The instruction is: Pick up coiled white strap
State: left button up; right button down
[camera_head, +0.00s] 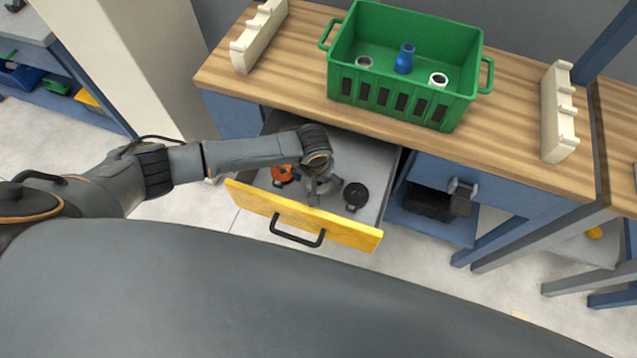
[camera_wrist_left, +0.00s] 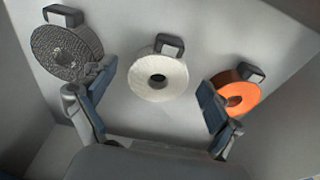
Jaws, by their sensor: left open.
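The coiled white strap (camera_wrist_left: 157,84) lies in the open drawer, between a dark grey coil and an orange coil. It is a round coil with a dark centre hole and a dark buckle at its edge. My left gripper (camera_wrist_left: 150,105) is open above the drawer, with one finger on each side of the white strap in the left wrist view. The fingers do not appear closed on it. In the head view my left gripper (camera_head: 322,188) reaches down into the drawer and hides most of the white strap. My right gripper is not in view.
The orange coil (camera_head: 282,174) and the dark coil (camera_head: 355,195) flank the gripper. The drawer has a yellow front (camera_head: 345,232) and close side walls. Above it, the wooden worktop (camera_head: 500,150) holds a green crate (camera_head: 398,112) with a blue piece and two white-rimmed pieces.

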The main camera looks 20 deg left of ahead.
pick_arm(q)
jog(key=c, duration=1.3)
jog(key=shift+o, duration=0.2)
jog(key=shift+r, duration=0.15)
